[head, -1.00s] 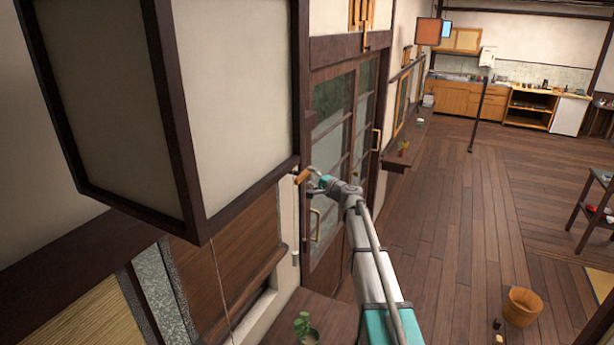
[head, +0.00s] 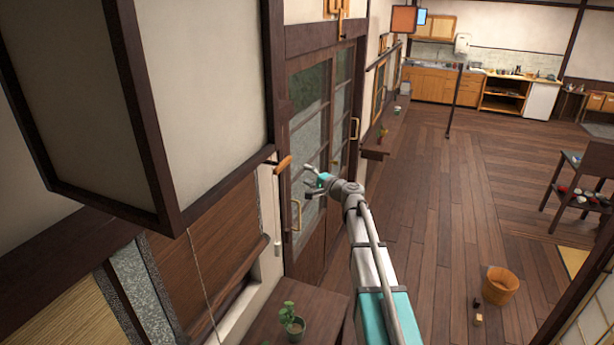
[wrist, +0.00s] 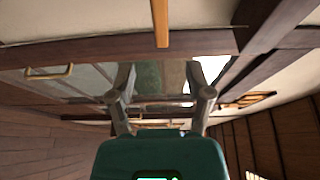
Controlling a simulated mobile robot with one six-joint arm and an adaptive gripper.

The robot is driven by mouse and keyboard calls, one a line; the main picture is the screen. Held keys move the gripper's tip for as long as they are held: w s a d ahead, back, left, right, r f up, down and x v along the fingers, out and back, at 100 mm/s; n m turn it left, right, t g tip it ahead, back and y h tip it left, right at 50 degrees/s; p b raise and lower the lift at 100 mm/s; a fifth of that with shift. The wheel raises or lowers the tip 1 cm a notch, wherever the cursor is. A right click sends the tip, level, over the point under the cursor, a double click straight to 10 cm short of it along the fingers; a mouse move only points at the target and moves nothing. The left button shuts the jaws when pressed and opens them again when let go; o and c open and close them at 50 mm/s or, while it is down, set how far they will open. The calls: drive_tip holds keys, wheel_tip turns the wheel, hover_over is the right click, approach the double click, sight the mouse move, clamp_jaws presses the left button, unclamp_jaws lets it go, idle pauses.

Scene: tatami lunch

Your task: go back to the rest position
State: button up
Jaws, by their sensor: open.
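My gripper (head: 318,178) is in the middle of the head view, open and empty, in front of the sliding glass doors (head: 309,130). A small orange-brown wooden piece (head: 284,165) sticks out by the lower corner of the big lantern-like box, left of the gripper and apart from it in the picture. In the wrist view my gripper's two fingers (wrist: 163,88) stand wide apart with nothing between them. An orange wooden bar (wrist: 160,22) shows beyond them at the top.
The large paper-panelled box (head: 200,90) hangs at the left. A potted plant (head: 292,322) stands on a wooden ledge (head: 262,333) below. The plank floor (head: 450,200) between is open.

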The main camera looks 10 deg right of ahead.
drive_tip(key=s+a+f+n+g+h+b, duration=0.1)
drive_tip(key=s+a+f+n+g+b, duration=0.25)
drive_tip(key=s+f+b, duration=0.35)
drive_tip(key=s+a+f+n+g+b, duration=0.25)
drive_tip(key=s+a+f, duration=0.2)
drive_tip(key=f, duration=0.55)
drive_tip(key=s+a+f+n+g+h+b, duration=0.1)
drive_tip(key=s+a+f+n+g+b, duration=0.2)
drive_tip(key=s+f, duration=0.4)
drive_tip(key=s+d+f+n+g+h+b, duration=0.1)
drive_tip(key=s+d+f+g+h+b, duration=0.1)
drive_tip(key=s+f+b, duration=0.4)
drive_tip(key=s+d+f+n+g+h+b, duration=0.1)
drive_tip(key=s+d+f+g+h+b, duration=0.2)
drive_tip(key=s+f, duration=0.9)
drive_tip(key=shift+f+n+g+h+b, duration=0.4)
drive_tip(key=shift+f+g+h+b, duration=0.3)
drive_tip(key=shift+h+b, duration=0.85)
drive_tip(key=shift+f+y, duration=0.1)
drive_tip(key=shift+y, duration=0.15)
